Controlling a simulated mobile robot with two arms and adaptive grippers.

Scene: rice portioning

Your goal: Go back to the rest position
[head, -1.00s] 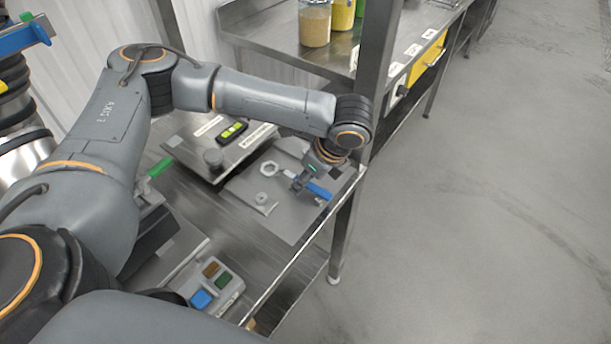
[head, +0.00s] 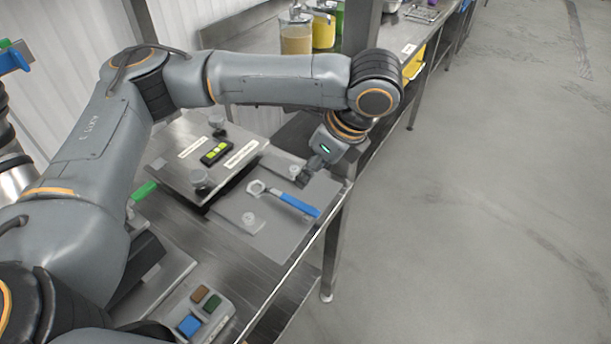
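My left arm reaches in from the left and over the steel table. My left gripper (head: 309,174) is above the right part of the grey plate, its fingers small and pointing down. I cannot tell whether it is open or shut. A tool with a grey ring head and a blue handle (head: 299,205) lies on the grey plate (head: 262,228), apart from the gripper, to its lower left. My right gripper is not in view.
A scale-like device with a green display (head: 214,153) stands left of the plate. A box with coloured buttons (head: 205,306) is at the table's near end. Jars, one beige (head: 296,40), stand on the far bench. The floor (head: 480,220) at right is clear.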

